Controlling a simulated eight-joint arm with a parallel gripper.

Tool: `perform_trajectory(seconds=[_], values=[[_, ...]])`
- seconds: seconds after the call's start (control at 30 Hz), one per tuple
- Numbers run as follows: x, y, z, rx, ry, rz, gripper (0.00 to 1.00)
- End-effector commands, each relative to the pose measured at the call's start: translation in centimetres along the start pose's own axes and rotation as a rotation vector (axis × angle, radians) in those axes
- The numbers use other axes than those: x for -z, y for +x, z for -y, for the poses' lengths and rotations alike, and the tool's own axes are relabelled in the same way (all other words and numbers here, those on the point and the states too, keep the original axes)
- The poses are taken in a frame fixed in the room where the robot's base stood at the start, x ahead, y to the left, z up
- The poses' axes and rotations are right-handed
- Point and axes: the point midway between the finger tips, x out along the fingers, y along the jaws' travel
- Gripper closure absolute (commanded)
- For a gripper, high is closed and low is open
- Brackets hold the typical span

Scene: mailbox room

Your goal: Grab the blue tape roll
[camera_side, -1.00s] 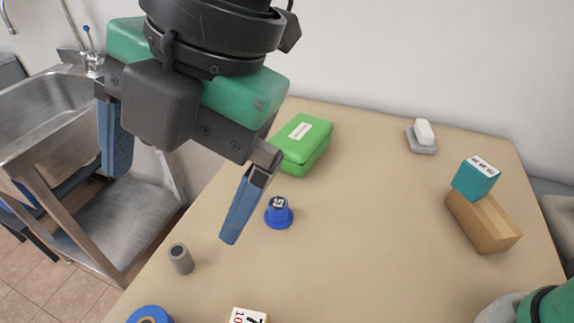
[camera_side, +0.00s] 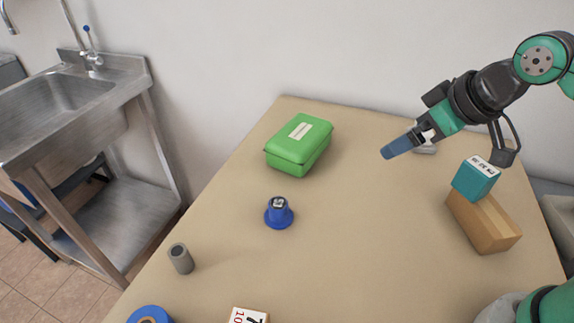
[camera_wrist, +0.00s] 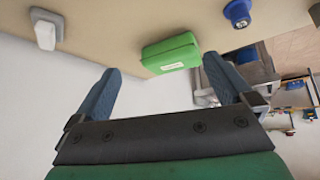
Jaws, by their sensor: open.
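The blue tape roll (camera_side: 150,315) lies at the near left edge of the table in the side view, cut off by the bottom of the picture. Its tan core shows in part. My gripper (camera_side: 388,153) is raised over the far right part of the table, well away from the roll. In the wrist view my gripper's two blue fingers (camera_wrist: 165,85) stand wide apart with nothing between them. The tape roll does not show in the wrist view.
On the table (camera_side: 350,240) stand a green box (camera_side: 298,145), a blue knob-like piece (camera_side: 279,214), a grey cylinder (camera_side: 181,258), a numbered block (camera_side: 248,315), and a teal box (camera_side: 476,178) on a wooden block (camera_side: 482,222). A sink (camera_side: 60,100) stands left. The table's middle is clear.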

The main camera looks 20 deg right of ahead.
Motion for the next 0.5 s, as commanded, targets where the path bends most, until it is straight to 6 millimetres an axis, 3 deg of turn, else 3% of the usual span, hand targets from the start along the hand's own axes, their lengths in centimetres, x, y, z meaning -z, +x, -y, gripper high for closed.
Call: perform_trajectory(seconds=[0.03, 0.13, 0.5], values=[[-1.3, 0.5, -1.1, -0.033, 0.097, -0.008, 0.0], [-2.6, 1.0, -2.1, -0.066, 0.213, -0.019, 0.0], [-2.8, 1.0, -2.3, -0.071, 0.237, -0.022, 0.0]])
